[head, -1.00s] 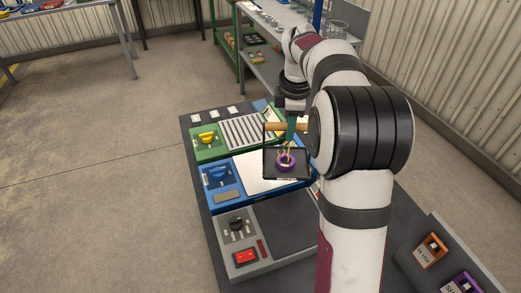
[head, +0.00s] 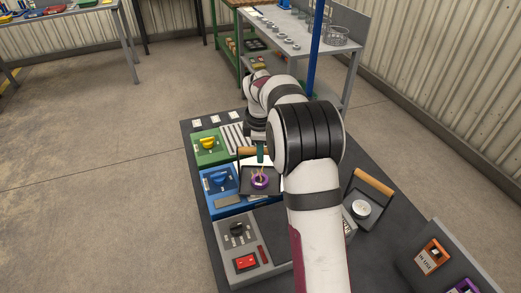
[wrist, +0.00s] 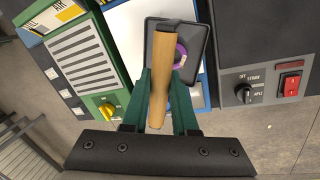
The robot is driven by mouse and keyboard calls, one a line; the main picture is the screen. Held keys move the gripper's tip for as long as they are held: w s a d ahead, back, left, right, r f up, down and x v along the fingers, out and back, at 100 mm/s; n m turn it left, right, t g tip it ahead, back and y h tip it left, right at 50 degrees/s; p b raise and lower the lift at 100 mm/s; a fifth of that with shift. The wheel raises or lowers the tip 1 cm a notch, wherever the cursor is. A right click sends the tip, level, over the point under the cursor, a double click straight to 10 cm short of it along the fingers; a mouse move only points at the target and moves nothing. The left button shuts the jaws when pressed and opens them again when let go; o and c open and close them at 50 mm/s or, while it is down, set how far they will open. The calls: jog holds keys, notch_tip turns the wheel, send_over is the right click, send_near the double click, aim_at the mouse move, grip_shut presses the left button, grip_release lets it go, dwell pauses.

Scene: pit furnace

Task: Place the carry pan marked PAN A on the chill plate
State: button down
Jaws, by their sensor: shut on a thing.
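My gripper (wrist: 160,88) is shut on the wooden handle (wrist: 160,65) of a dark square carry pan. The pan (wrist: 187,40) holds a purple ring-shaped piece, and in the head view the pan (head: 248,187) hangs over the blue station. No marking on this pan can be read. The chill plate appears to be the pale plate (wrist: 125,35) on the blue station (head: 214,184); the pan hides much of it. I cannot tell whether the pan touches it. A second carry pan (head: 371,219) with a wooden handle and a round white piece stands right of my arm.
A green station (head: 207,147) with a slatted top lies beyond the blue one. A grey station (head: 238,240) with a black knob and red switch lies on the near side. Orange (head: 432,255) and purple (head: 466,285) labelled blocks sit at the lower right.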

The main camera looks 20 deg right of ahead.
jog(key=c, duration=0.7)
grip_release()
notch_tip(320, 180, up, 12)
jog(key=s+a, duration=0.1)
jog(key=s, duration=0.1)
jog(key=s+a+r+m+y, duration=0.1)
jog(key=s+a+m, duration=0.25)
jog(key=s, duration=0.35)
jog(key=s+a+r+m, duration=0.1)
jog(key=s+a+m, duration=0.25)
jog(key=s, duration=0.35)
jog(key=s+a+f+m, duration=0.2)
jog(key=s+m, duration=0.2)
jog(key=s, duration=0.3)
jog(key=s+a+f+m+g+y, duration=0.1)
jog(key=s+f+m, duration=0.2)
jog(key=s, duration=0.4)
jog(key=s+a+f+m+g, duration=0.1)
jog(key=s+a+f+m, duration=0.1)
jog(key=s+m, duration=0.3)
jog(key=s+f, duration=0.1)
jog(key=s, duration=0.2)
jog(key=shift+a+f+y, duration=0.15)
jog(key=shift+a+y, duration=0.15)
jog(key=shift+a, duration=0.05)
